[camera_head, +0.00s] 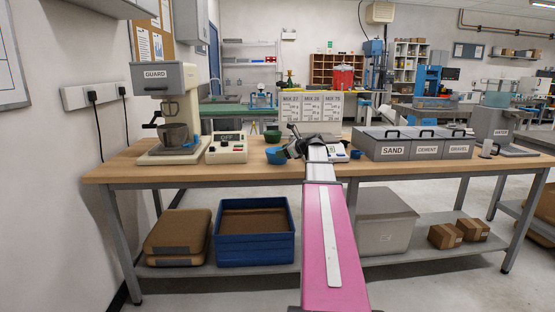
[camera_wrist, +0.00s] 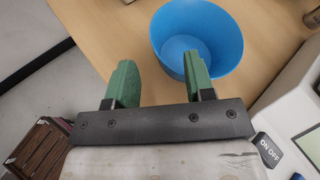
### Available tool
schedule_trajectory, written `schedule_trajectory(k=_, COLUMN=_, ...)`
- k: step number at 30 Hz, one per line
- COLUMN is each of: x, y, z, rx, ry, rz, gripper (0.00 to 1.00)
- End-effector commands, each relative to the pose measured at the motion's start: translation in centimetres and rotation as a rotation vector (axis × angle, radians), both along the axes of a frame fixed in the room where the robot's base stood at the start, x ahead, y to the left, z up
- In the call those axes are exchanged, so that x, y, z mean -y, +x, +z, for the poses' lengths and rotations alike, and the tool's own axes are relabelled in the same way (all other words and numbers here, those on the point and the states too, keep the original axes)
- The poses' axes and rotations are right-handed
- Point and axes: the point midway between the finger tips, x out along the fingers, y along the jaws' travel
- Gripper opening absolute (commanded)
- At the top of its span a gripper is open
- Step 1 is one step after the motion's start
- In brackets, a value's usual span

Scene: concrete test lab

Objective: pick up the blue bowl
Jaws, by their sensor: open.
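The blue bowl (camera_wrist: 222,30) stands upright and looks empty in the wrist view, at the top, on the wooden bench top. In the head view the blue bowl (camera_head: 275,156) shows at the middle of the bench, partly hidden by my gripper (camera_head: 289,148). In the wrist view my gripper (camera_wrist: 160,85) has two green fingers, spread apart with nothing between them. The right finger overlaps the bowl's near rim in the picture; I cannot tell whether it touches. The left finger is left of the bowl, over the bench.
A control box (camera_head: 227,148) and a mixer (camera_head: 175,110) are on the left. A white scale (camera_wrist: 300,110) is close on the right. Grey bins (camera_head: 395,144) stand farther right. Bench top (camera_wrist: 110,25) is bare left of the bowl.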

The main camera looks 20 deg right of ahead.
Motion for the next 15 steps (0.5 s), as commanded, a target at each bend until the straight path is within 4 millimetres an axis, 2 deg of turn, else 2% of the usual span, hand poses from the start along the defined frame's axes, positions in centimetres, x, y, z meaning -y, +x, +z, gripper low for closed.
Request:
schedule_trajectory(k=9, x=-2.0, y=3.5, z=-1.5, rx=-0.001, ry=-0.001, rz=0.001, gripper=0.49)
schedule_trajectory(k=15, x=-2.3, y=3.8, z=-1.8, rx=0.0, ry=-0.002, rz=-0.001, gripper=0.49)
